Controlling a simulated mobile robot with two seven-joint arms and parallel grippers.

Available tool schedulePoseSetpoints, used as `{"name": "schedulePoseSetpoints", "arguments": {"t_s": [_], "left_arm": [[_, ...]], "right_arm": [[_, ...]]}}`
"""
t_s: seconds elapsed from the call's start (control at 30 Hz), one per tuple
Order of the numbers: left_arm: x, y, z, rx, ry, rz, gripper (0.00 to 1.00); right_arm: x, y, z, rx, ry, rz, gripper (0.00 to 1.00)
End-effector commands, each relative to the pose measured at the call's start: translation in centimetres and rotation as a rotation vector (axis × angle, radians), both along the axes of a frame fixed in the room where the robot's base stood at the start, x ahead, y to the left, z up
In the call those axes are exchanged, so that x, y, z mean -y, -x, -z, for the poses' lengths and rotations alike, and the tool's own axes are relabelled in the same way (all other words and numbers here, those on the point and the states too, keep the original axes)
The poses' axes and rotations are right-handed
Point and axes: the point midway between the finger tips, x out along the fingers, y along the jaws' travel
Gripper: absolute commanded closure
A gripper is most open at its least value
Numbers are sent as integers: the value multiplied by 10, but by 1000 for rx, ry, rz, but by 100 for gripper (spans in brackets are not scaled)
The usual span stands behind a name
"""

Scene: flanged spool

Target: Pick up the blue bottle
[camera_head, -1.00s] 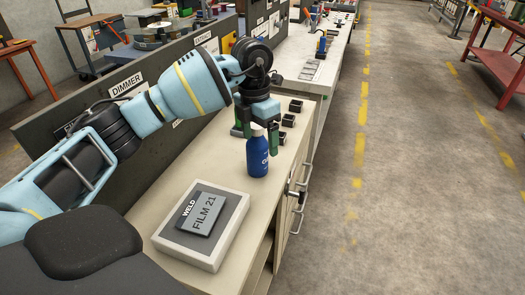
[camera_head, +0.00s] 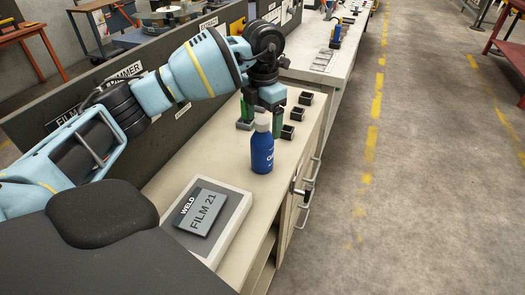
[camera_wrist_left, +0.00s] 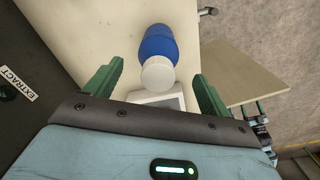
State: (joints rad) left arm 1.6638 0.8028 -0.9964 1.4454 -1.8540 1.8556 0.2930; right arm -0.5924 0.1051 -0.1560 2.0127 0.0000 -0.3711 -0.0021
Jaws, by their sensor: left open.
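The blue bottle (camera_head: 262,152) with a pale cap stands upright on the beige bench top. In the left wrist view the bottle (camera_wrist_left: 159,43) shows cap-end nearest me, with its cap between the two fingers in the picture. My left gripper (camera_head: 262,113) has green fingers pointing down, just behind the bottle in the head view. It is open and empty, with a gap on each side of the cap in the wrist view (camera_wrist_left: 158,76). I cannot tell the exact distance from fingers to bottle. My right gripper is not in view.
A white-rimmed box with a grey "WELD FILM 21" plate (camera_head: 202,212) lies nearer me on the bench. Several small black holders (camera_head: 297,113) line the bench beyond the gripper. A dark panel (camera_head: 150,118) runs along the left. The floor at right is open.

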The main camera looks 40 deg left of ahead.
Motion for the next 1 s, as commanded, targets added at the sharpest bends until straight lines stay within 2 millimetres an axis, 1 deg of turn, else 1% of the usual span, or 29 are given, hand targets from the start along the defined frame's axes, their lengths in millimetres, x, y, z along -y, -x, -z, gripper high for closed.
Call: {"name": "schedulePoseSetpoints", "arguments": {"t_s": [0.07,0.17,0.4,0.5,0.6,0.8,1.0], "left_arm": [[0,0,0,1,0,0,18],[-1,0,6,-1,0,0,18],[-3,-1,39,-2,0,0,18],[-3,-1,48,0,0,0,18],[-3,-1,51,1,0,1,18],[-3,-1,51,1,0,1,18],[-2,-2,51,2,0,1,44]], "right_arm": [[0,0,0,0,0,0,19],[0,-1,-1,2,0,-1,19],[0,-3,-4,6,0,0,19],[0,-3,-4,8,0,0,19],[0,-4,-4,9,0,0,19],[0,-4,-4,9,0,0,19],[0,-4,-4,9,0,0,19]]}}
